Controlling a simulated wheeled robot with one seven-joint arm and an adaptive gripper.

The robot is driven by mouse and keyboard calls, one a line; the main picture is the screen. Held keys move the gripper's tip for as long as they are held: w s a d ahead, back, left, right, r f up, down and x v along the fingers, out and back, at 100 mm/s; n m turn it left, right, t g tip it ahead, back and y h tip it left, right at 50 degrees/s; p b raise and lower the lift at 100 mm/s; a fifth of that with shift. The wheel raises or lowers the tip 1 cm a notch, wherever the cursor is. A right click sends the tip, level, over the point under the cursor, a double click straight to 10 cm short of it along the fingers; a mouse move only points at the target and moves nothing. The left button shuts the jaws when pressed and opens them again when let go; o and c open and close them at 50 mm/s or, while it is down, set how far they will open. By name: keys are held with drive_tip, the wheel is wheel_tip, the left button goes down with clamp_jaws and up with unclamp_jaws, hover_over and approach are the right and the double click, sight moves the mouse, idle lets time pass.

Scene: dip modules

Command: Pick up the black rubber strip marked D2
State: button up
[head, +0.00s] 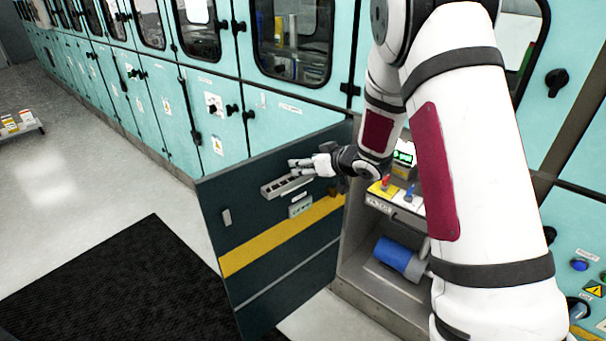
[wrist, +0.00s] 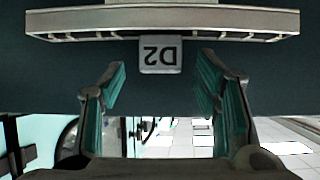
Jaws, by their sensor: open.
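A pale grey tag marked D2 (wrist: 160,54) appears upside down in the wrist view, at the edge of a long grey holder. No separate black rubber strip can be made out against the dark panel. My gripper (wrist: 160,90) is open, its teal-padded fingers on either side of the tag's line and apart from it, with nothing between them. In the head view my gripper (head: 301,168) is at the grey holder (head: 285,187) on the open door, which has several compartments; the D2 mark is too small to read there.
The dark open door (head: 275,268) has a yellow stripe, a handle and a small labelled box (head: 300,206) below the holder. A compartment with a blue cylinder (head: 399,257) lies right of it. Teal cabinets line the back. A black mat (head: 120,285) lies on open floor at left.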

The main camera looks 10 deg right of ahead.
drive_tip(key=shift+w, duration=0.1)
drive_tip(key=c, duration=1.2)
drive_tip(key=shift+c, duration=0.2)
